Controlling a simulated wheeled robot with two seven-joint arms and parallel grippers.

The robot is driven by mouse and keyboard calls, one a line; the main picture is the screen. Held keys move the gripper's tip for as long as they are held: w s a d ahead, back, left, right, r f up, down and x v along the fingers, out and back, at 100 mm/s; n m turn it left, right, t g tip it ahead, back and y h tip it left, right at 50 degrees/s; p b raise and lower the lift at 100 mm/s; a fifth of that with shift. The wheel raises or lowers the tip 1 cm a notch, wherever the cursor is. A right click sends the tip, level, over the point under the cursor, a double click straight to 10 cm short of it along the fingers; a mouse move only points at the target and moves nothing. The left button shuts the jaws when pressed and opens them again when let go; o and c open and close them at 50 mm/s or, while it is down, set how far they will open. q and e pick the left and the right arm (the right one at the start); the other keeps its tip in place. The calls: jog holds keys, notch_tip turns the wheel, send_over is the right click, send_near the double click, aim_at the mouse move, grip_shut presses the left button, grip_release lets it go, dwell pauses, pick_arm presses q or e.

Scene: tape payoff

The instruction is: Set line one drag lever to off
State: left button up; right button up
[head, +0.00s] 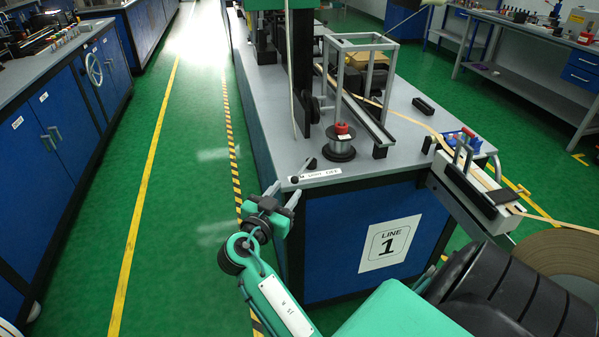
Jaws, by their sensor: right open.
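A small dark lever-like part (309,164) sits at the near left corner of the line 1 bench top, just above a white label (321,174) too small to read surely. A dark round knob (294,180) is at the label's left end. I cannot tell for sure which of these is the drag lever, or its setting. My right gripper (285,192) is open, its two grey fingers pointing up toward this corner. It looks empty; whether it touches anything is unclear. My left gripper is not in view.
The line 1 bench (400,100) carries a wire spool (341,150), a grey frame (393,70) and a tape guide (470,190). A large tape reel (565,262) is at lower right. Green aisle floor (190,200) lies free to the left.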

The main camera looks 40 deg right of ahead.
aim_at(295, 180)
jog(key=p+x, duration=0.1)
jog(key=x, duration=0.7)
jog(key=shift+w+d, duration=0.15)
jog(key=shift+d, duration=0.15)
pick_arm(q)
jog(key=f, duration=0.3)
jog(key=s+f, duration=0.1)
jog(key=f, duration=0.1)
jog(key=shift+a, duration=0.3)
pick_arm(e)
grip_shut()
